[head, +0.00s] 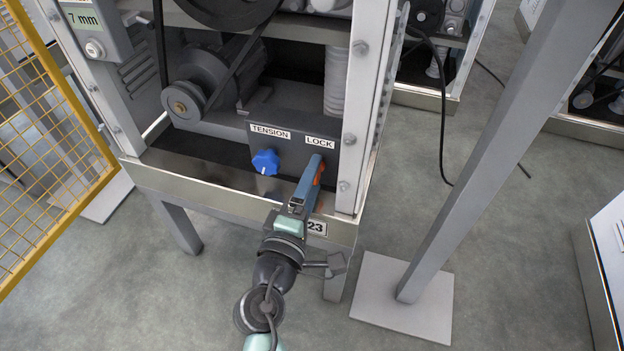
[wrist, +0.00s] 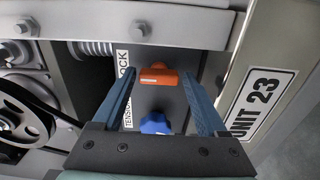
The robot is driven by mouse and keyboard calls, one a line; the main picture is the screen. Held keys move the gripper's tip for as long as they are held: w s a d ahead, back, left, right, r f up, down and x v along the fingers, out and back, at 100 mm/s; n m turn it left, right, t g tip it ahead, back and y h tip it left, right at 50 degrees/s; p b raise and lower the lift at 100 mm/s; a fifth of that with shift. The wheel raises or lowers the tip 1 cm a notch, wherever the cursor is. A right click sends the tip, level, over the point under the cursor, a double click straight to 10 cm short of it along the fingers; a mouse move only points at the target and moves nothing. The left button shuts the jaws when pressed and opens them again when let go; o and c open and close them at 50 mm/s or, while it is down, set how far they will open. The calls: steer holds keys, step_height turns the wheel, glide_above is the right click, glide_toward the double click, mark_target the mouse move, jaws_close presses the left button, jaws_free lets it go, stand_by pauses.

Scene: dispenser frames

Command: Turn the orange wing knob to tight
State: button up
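The orange wing knob (wrist: 158,75) is on the dark grey panel under the LOCK label, largely hidden by a finger in the head view (head: 319,172). In the wrist view its wing runs across the picture between my fingertips. My gripper (head: 312,168) reaches to the panel; in the wrist view (wrist: 159,73) its two blue fingers are open, one either side of the knob, with a gap to each. No tight mark is readable. A blue knob (head: 265,162) sits to the left under the TENSION label; the wrist view shows it nearer my palm (wrist: 155,123).
A metal frame rail (head: 200,190) runs below the panel, and a bolted upright (head: 356,110) stands right of it. A motor pulley (head: 183,105) and belt are up left. A yellow mesh guard (head: 50,140) is at the left. A grey post (head: 480,150) stands on the floor at right.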

steer(key=p+v, duration=0.2)
steer(key=v, duration=1.1)
steer(key=shift+p, duration=0.3)
